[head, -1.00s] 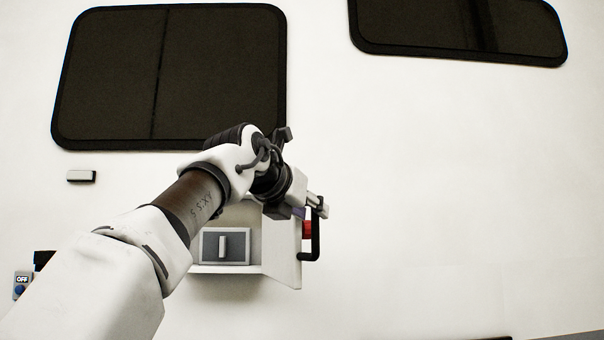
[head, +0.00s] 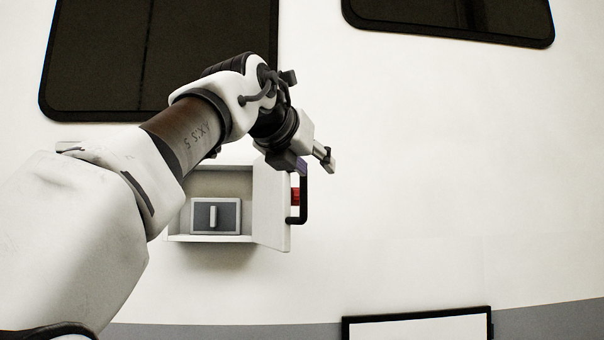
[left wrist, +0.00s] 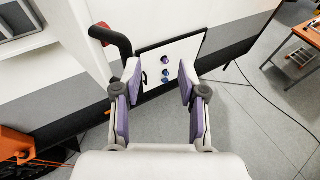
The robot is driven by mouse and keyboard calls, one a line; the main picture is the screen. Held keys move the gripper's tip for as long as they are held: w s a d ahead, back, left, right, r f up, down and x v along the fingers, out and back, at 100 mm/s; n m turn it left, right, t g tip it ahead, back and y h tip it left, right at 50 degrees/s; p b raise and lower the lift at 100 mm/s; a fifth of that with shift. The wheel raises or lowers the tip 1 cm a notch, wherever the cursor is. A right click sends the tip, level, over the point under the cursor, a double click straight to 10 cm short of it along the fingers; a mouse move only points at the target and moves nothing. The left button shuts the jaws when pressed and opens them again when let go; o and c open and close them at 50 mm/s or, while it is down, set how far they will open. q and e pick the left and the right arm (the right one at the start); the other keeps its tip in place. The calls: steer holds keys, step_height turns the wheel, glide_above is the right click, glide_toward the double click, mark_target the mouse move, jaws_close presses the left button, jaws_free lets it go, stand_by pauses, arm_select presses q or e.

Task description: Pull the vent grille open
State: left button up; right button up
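No slatted grille can be made out in either view. An open wall box (head: 222,184) shows in the head view, with a grey switch plate inside. Its white door (head: 270,205) is swung out to the right. A black handle (head: 303,198) and a red part (head: 295,196) are on the door; the handle also shows in the left wrist view (left wrist: 114,38). My left gripper (head: 328,160) is just above and right of the handle. In the left wrist view its purple-padded fingers (left wrist: 158,88) are apart with nothing held between them. My right gripper is not seen.
Dark windows (head: 210,60) are above on the white wall. A black-framed white panel (head: 420,330) is low on the wall; the left wrist view shows blue knobs on it (left wrist: 165,73). An orange table (left wrist: 305,32) and a cable lie right. Wall right of the gripper is clear.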

arm_select(q)
steer(key=shift+s+d+f+b, duration=0.2)
steer(key=shift+s+d, duration=0.2)
steer(key=shift+s, duration=0.1)
steer(key=shift+s+d+f+b, duration=0.2)
steer(key=shift+s+d, duration=0.15)
steer(key=shift+s, duration=0.15)
steer(key=shift+r, duration=0.1)
